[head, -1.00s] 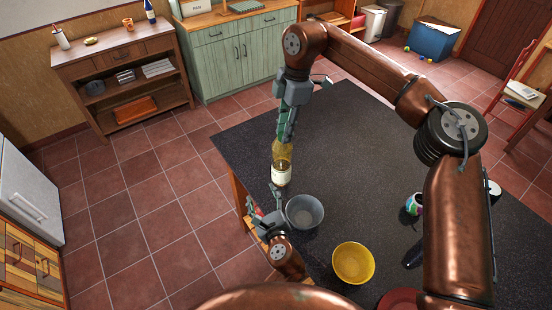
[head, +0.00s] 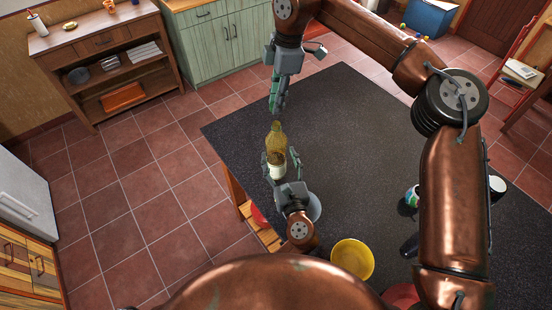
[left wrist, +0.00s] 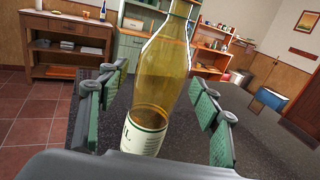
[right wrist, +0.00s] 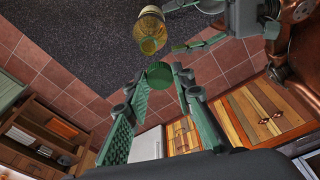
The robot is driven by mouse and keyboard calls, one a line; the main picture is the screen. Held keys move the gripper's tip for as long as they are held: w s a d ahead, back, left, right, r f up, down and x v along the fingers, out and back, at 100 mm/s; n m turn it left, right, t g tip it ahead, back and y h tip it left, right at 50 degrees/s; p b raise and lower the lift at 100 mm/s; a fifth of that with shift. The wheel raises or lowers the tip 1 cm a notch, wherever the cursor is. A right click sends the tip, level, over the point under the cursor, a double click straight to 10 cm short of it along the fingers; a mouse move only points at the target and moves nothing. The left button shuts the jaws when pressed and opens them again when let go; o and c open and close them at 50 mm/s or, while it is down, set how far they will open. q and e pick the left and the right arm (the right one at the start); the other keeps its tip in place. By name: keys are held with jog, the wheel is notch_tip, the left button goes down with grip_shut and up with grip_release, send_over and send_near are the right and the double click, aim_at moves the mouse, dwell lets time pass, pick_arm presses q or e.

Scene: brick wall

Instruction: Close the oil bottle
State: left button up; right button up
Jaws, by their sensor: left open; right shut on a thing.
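The oil bottle (head: 277,138) is clear glass with yellow oil and a white label, near the left edge of the dark table. My left gripper (head: 277,172) is open around its lower part; in the left wrist view the bottle (left wrist: 160,75) stands between the two green-padded fingers, with gaps beside it. Its top is cut off there. My right gripper (head: 278,104) is above the bottle, apart from it. In the right wrist view it is shut on a round green cap (right wrist: 159,75), and the bottle top (right wrist: 150,33) lies beyond the cap.
A grey bowl (head: 315,207) is beside my left gripper, partly hidden. A yellow bowl (head: 352,260) is nearer the front edge. A white and green item (head: 412,196) and a white cup (head: 497,186) are at the right. The middle of the table (head: 350,130) is clear.

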pick_arm(q)
jog(key=x, duration=0.4)
jog(key=f+x, duration=0.1)
jog(key=x, duration=0.1)
jog(key=shift+w+d, duration=0.25)
jog(key=shift+w, duration=0.25)
pick_arm(e)
jog(key=shift+w+d+f, duration=0.15)
jog(key=shift+w+f, duration=0.15)
jog(key=shift+w, duration=0.2)
pick_arm(q)
jog(key=x, duration=0.6)
jog(key=shift+s+r, duration=0.2)
jog(key=shift+s, duration=0.2)
jog(key=c, duration=0.4)
jog(key=shift+w+f, duration=0.15)
jog(key=shift+w, duration=0.05)
jog(key=c, duration=0.4)
jog(key=shift+s, duration=0.1)
grip_shut()
pick_arm(e)
jog(key=shift+w+f, duration=0.15)
jog(key=shift+w, duration=0.25)
pick_arm(q)
jog(key=shift+f, duration=0.1)
